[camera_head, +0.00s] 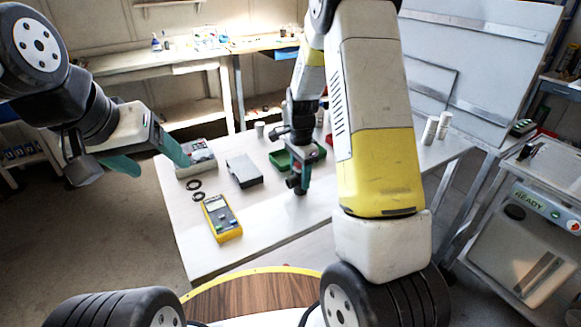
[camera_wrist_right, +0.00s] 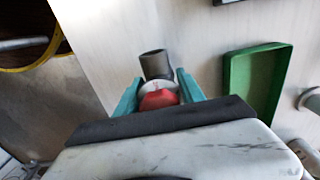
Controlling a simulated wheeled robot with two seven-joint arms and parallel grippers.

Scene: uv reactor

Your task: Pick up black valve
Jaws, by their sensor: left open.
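The black valve (camera_wrist_right: 154,65) shows in the right wrist view as a dark round end with a pale collar and a red part behind it. My right gripper (camera_wrist_right: 160,88) has its teal fingers on both sides of the valve, close against it, and looks shut on it. In the head view my right gripper (camera_head: 299,168) points down over the table, with the dark valve (camera_head: 293,182) at its fingertips. Whether the valve touches the table is unclear. My left gripper (camera_head: 150,160) is open and empty, left of the table.
A green tray (camera_head: 281,159) lies close beside my right gripper. A grey box (camera_head: 243,170), a yellow multimeter (camera_head: 222,217), black rings (camera_head: 195,190) and a grey device (camera_head: 197,158) lie left of it on the white table (camera_head: 265,222). White cylinders (camera_head: 436,128) stand at the right.

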